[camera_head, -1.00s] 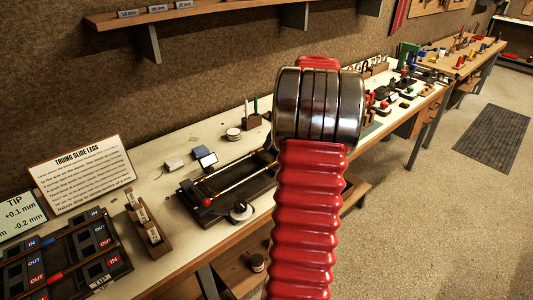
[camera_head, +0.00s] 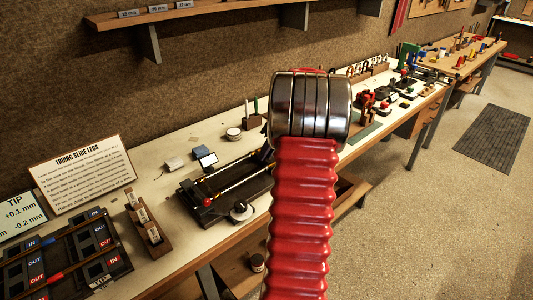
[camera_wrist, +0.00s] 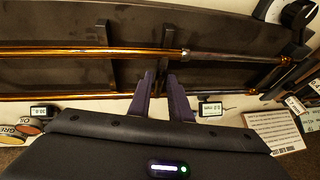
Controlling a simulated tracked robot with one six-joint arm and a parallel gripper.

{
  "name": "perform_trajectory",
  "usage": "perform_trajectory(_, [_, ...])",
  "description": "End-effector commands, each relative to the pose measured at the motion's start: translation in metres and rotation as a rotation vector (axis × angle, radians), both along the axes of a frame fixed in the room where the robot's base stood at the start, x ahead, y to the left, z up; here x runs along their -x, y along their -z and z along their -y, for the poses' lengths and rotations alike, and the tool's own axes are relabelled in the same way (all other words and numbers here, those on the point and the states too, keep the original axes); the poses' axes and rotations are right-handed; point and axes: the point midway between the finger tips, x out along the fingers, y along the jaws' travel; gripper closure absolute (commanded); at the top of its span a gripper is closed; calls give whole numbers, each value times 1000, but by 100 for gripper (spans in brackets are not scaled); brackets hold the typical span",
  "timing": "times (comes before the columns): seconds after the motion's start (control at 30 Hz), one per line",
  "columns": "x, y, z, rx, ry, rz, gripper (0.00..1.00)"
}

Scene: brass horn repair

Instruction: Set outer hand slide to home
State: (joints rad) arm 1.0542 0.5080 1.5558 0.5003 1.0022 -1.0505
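The hand slide lies on a dark fixture (camera_head: 208,208) on the bench, with a brass tube (camera_head: 240,184) in the head view. In the wrist view, the brass outer slide (camera_wrist: 90,51) spans the upper left and a silver tube (camera_wrist: 225,54) continues from it to the right. A second, parallel tube (camera_wrist: 70,97) runs lower down. My gripper (camera_wrist: 161,76) has its two dark fingers apart, with a narrow gap between them. The fingers overlap the lower tube's line; I cannot tell whether they touch it. In the head view my arm hides the gripper and the fixture's far end.
A dial gauge (camera_head: 241,210) stands at the fixture's front edge. A small display (camera_head: 207,160) and a round tin (camera_head: 233,133) are behind it. A wooden label block (camera_head: 148,223) and a sign (camera_head: 84,175) stand to the left. The floor right of the bench is open.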

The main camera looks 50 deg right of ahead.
Motion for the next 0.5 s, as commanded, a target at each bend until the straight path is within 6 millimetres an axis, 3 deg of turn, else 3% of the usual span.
perform_trajectory(0.23, [0,0,0,0,0,0,100])
perform_trajectory(0.5, [0,0,0,0,0,0,100])
